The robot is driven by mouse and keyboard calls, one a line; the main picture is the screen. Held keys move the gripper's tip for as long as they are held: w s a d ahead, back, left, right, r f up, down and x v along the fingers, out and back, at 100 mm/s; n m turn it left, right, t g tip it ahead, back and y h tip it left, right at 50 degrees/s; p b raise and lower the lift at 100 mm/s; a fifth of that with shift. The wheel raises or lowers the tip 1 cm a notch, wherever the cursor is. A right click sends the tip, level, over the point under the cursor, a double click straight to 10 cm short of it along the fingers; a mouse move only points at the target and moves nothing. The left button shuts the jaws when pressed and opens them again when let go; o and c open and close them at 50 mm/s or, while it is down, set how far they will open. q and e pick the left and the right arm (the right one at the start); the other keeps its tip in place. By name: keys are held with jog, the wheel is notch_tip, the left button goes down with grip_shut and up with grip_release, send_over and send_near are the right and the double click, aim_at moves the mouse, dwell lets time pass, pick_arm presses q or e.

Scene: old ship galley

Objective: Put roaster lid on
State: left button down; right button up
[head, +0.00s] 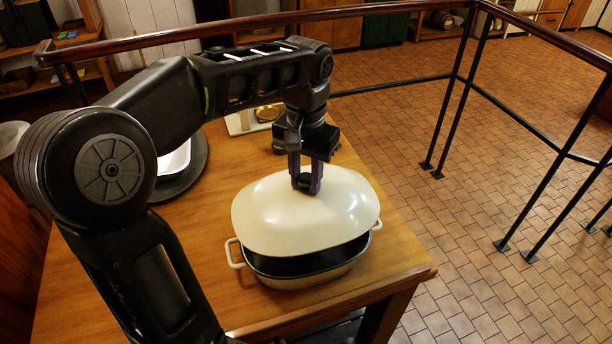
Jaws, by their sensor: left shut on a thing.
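The cream roaster lid (275,222) is in the middle of the head view, over the roaster. My left gripper (306,186) comes down from above and is shut on the lid at its top; its fingers hide the handle. The cream roaster (312,282) with a dark inside sits on the wooden table near its front right corner. A dark gap shows between the lid's front edge and the roaster's front rim, so the lid is tilted or raised there. Whether its back edge touches the rim is hidden. My right gripper is not in view.
The wooden table (205,262) has bare room left of the roaster. A white dish (176,160) on a dark round board stands at the left, partly behind my arm. A light board with a brass-coloured item (267,113) lies at the back. A railing (400,8) runs behind and right.

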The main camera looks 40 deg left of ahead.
pick_arm(q)
jog(key=shift+f+b, duration=2.6)
jog(key=shift+f, duration=0.65)
jog(key=shift+f+b, duration=0.7)
jog(key=shift+f, duration=0.3)
jog(key=c, duration=1)
grip_release()
